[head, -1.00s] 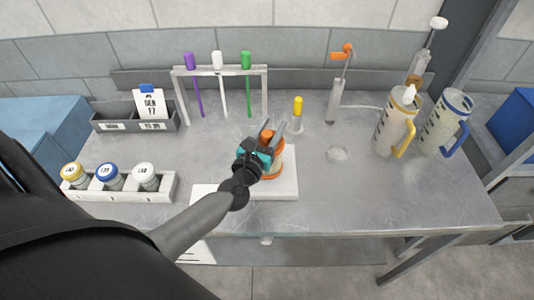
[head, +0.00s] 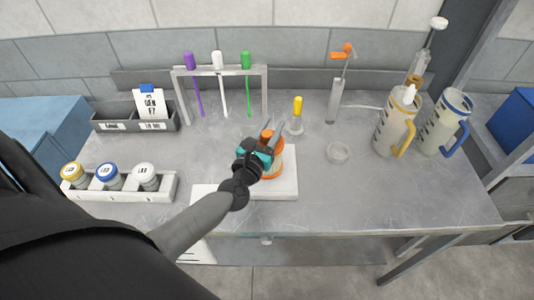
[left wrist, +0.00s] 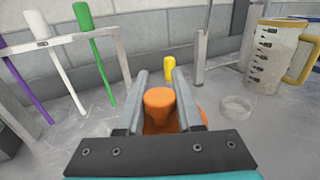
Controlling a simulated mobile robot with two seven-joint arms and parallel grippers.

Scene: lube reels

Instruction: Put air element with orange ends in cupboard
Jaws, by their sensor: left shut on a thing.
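The air element with orange ends (head: 277,171) stands upright on a white board (head: 290,188) on the grey metal bench. My left gripper (head: 281,128) reaches over it from the front left and hides much of it. In the left wrist view the two fingers of my left gripper (left wrist: 160,82) are closed on either side of the orange top of the air element (left wrist: 159,100). Its lower part is hidden in that view. I cannot identify a cupboard in these frames. My right gripper is not in view.
A rack with purple, white and green sticks (head: 218,71) stands behind. A yellow-handled tool (head: 297,110) and a small clear dish (head: 338,152) are close by on the right. Two jugs (head: 396,122) stand further right. A tray of several jars (head: 120,187) is at left.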

